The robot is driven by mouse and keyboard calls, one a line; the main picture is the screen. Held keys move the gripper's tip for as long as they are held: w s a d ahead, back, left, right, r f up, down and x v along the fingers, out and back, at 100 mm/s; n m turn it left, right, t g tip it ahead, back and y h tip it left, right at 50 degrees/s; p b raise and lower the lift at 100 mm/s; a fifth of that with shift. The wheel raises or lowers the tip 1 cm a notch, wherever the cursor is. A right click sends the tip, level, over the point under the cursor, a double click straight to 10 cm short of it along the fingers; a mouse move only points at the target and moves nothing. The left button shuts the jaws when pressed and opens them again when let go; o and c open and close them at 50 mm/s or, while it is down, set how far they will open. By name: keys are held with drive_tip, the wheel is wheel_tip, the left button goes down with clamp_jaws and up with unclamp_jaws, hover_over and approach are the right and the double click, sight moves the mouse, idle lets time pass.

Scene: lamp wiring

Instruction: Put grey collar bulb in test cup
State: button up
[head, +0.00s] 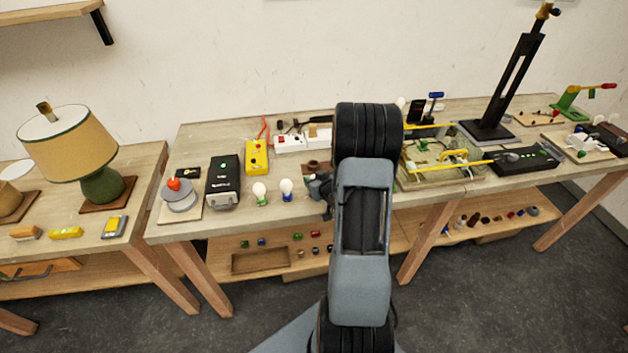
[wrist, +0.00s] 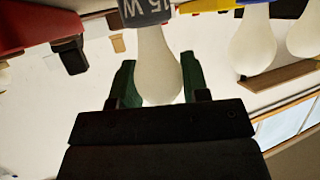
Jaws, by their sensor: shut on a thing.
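My gripper (wrist: 158,82) is shut on the glass. In the head view my gripper (head: 321,188) is at the table's front part, right of two standing bulbs. My arm hides most of it, and I cannot make out the held bulb there. A small brown cup-like piece (head: 315,166) shows just behind the gripper; I cannot tell whether it is the test cup.
A green collar bulb (head: 260,193) and a blue collar bulb (head: 286,189) stand close left of my gripper. A black box (head: 223,182) and a yellow box (head: 257,158) stand further left. A white power strip (head: 290,143) lies behind.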

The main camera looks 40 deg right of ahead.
drive_tip(key=shift+f, duration=0.25)
drive_tip(key=o, duration=0.9)
drive_tip(key=shift+r, duration=0.1)
drive_tip(key=shift+o, duration=0.2)
drive_tip(key=shift+r+p, duration=0.1)
drive_tip(key=shift+p, duration=0.2)
drive_tip(key=shift+s, duration=0.35)
drive_tip(key=p+v, duration=0.2)
drive_tip(key=v, duration=0.9)
drive_tip(key=shift+r, duration=0.35)
drive_tip(key=p+v, duration=0.1)
drive_tip(key=p, duration=0.3)
drive_tip(key=shift+s+p, duration=0.3)
drive_tip(key=shift+s, duration=0.05)
drive_tip(key=shift+a, duration=0.1)
